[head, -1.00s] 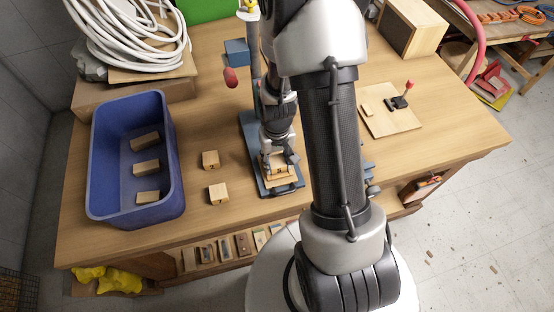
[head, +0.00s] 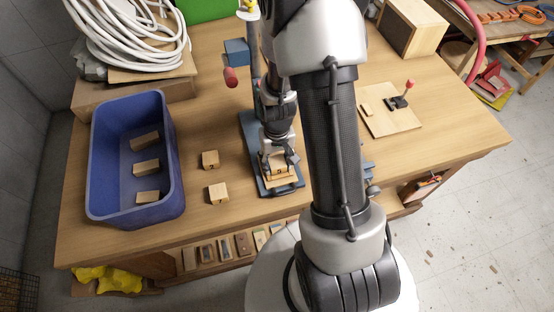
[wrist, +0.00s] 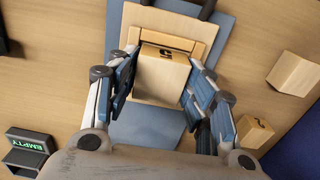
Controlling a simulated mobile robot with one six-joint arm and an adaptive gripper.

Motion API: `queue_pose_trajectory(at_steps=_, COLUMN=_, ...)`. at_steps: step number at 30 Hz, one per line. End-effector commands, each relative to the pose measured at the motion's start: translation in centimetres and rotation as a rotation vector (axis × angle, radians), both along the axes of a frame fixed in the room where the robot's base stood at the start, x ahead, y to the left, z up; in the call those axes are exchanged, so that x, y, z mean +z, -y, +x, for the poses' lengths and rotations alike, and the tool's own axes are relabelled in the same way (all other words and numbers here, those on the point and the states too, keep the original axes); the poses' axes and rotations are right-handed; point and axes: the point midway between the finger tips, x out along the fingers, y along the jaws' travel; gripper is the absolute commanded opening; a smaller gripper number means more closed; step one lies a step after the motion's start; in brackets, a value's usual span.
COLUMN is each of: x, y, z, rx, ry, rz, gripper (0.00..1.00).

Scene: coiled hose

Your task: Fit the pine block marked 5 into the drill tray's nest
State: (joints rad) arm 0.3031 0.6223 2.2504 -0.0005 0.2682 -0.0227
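The pine block marked 5 (wrist: 161,78) sits at the drill tray's pale wooden nest (wrist: 170,22), with its number facing the tray's handle side. I cannot tell whether it is fully down. The tray lies on the blue drill base (wrist: 148,125), which also shows in the head view (head: 297,191). My gripper (wrist: 163,75) is over the block, its two fingers spread on either side, and looks open. In the head view my gripper (head: 279,160) is above the tray, and its fingers partly hide the block.
A block marked 2 (wrist: 252,131) and another pine block (wrist: 292,74) stand on the bench, left of the drill in the head view. The blue bin (head: 107,207) holds several blocks. A small EMPTY sign (wrist: 27,143) stands nearby. A wooden board (head: 380,124) lies at right.

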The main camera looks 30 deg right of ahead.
Motion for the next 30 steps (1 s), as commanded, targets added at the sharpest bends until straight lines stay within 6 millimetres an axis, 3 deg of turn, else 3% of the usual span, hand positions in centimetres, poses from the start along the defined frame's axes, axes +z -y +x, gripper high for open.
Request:
queue_pose_trajectory(at_steps=5, x=-0.1, y=0.0, z=-0.1, rx=0.000, ry=-0.003, rz=0.001, gripper=0.64)
queue_pose_trajectory(at_steps=17, x=0.7, y=0.0, z=0.1, rx=0.000, ry=0.003, rz=-0.001, gripper=0.64)
queue_pose_trajectory(at_steps=30, x=9.3, y=0.0, z=0.0, rx=0.000, ry=0.004, rz=-0.001, gripper=0.64)
